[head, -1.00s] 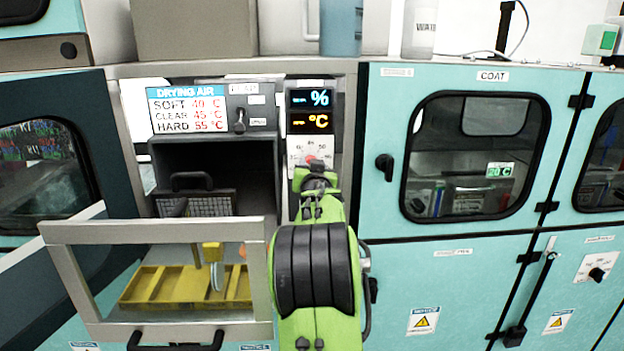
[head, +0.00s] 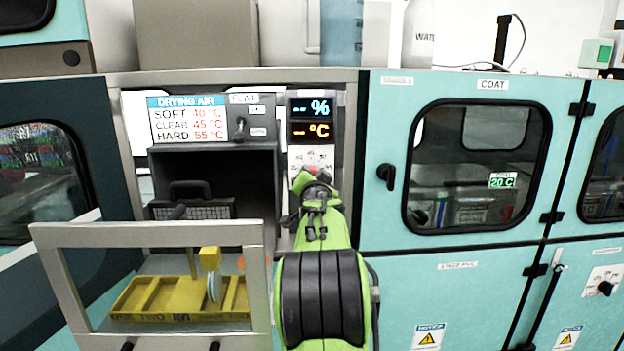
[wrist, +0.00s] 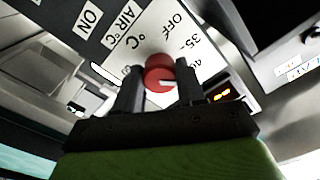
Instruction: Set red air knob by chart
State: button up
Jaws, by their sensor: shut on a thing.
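The red air knob (wrist: 160,73) sits on a white dial plate marked OFF, 35 and 40 (wrist: 185,45) in the wrist view. My gripper (wrist: 161,84) has its two dark fingers on either side of the knob and is shut on it. In the head view the knob (head: 324,175) is a small red patch above my green arm, which hides most of the dial. The drying air chart (head: 187,119) reads SOFT 40 °C, CLEAR 45 °C, HARD 55 °C. The display (head: 311,119) above the dial shows dashes with % and °C.
A small lever switch (head: 240,129) is left of the display. An open, framed window door (head: 150,238) stands at lower left, with a yellow tray (head: 180,317) behind it. The teal COAT cabinet (head: 470,250) is at right, its window label reading 20 C.

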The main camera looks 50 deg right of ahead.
jog(key=shift+r, duration=0.1)
jog(key=o, duration=1)
jog(key=shift+o, duration=0.2)
jog(key=b+v, duration=0.2)
jog(key=v, duration=1.3)
jog(key=shift+s+a, duration=0.25)
jog(key=shift+s, duration=0.05)
